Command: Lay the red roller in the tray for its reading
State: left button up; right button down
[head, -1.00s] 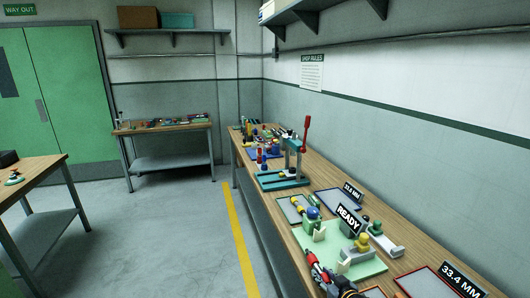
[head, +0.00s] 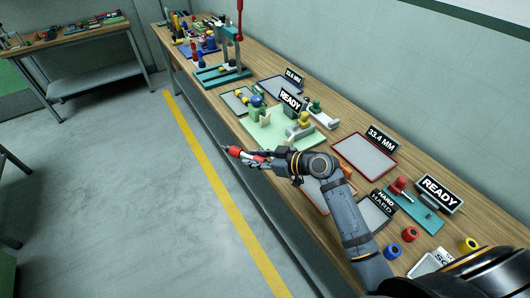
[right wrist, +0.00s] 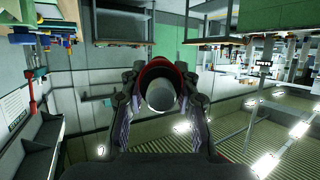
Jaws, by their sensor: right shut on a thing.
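My right gripper (head: 256,159) is shut on the red roller (head: 234,151), which has a pale middle. In the right wrist view the roller (right wrist: 160,92) is end-on between the two fingers, a red shell around a pale round end. A blue-rimmed tray (head: 281,89) by another MM sign (head: 295,76) also looks empty. My left gripper is not in view.
A pale green fixture plate (head: 270,138) with a "READY" sign (head: 290,100) stands mid-bench. An orange-rimmed tray (head: 312,194) is partly hidden by my arm. A "HARD" tray (head: 372,214) and several coloured rings lie nearer. A teal press (head: 225,73) stands farther back.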

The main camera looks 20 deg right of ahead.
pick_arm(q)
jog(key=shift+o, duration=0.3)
pick_arm(e)
jog(key=s+a+r+n+g+y, duration=0.3)
jog(key=s+a+r+n+g, duration=0.3)
jog(key=s+a+r, duration=0.3)
jog(key=shift+s+a+r+n+g+y, duration=0.3)
jog(key=shift+s+r+n+g, duration=0.1)
jog(key=shift+s+r+g, duration=0.15)
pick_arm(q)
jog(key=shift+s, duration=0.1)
pick_arm(e)
jog(key=shift+w+d, duration=0.1)
